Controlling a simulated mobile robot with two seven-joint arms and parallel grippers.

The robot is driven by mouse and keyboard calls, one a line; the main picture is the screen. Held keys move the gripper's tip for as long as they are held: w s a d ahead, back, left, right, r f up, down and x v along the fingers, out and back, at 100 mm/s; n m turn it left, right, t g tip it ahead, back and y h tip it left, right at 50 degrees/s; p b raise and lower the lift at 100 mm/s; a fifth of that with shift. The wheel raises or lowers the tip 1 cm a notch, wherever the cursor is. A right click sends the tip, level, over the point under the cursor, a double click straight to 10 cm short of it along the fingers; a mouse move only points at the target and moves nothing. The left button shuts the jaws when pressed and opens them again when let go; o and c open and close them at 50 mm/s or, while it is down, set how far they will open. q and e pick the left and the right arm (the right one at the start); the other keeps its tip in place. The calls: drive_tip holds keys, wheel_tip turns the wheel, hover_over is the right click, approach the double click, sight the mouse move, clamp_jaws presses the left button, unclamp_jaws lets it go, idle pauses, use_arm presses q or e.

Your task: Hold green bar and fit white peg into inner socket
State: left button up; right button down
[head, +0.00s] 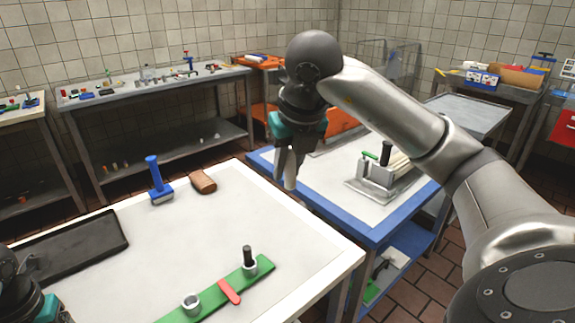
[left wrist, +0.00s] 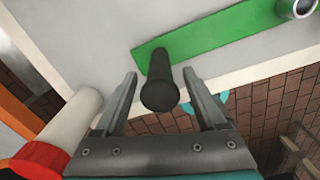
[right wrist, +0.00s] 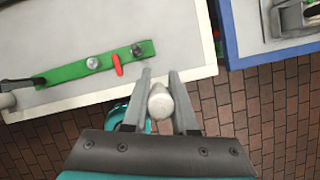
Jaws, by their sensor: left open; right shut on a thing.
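The green bar (head: 213,298) lies on the white table, with a red strip (head: 229,291) across it. A black peg (head: 247,256) stands in the grey socket near its right end. The inner grey socket (head: 191,302) looks empty. My right gripper (head: 288,165) is shut on the white peg (head: 290,176), held above and beyond the bar; the peg (right wrist: 160,101) also shows end-on in the right wrist view. My left gripper (left wrist: 163,78) is open, its fingers on either side of a black handle (left wrist: 160,78) at the bar's other end; contact cannot be told.
A white cylinder with a red end (left wrist: 60,128) lies beside my left gripper.

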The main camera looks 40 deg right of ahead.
use_arm(q)
drive_tip(key=shift+f+b, duration=2)
drive_tip(key=shift+f, duration=0.75)
clamp_jaws()
unclamp_jaws()
drive_tip(key=shift+c, duration=0.2)
clamp_jaws()
idle(0.5)
idle(1.8)
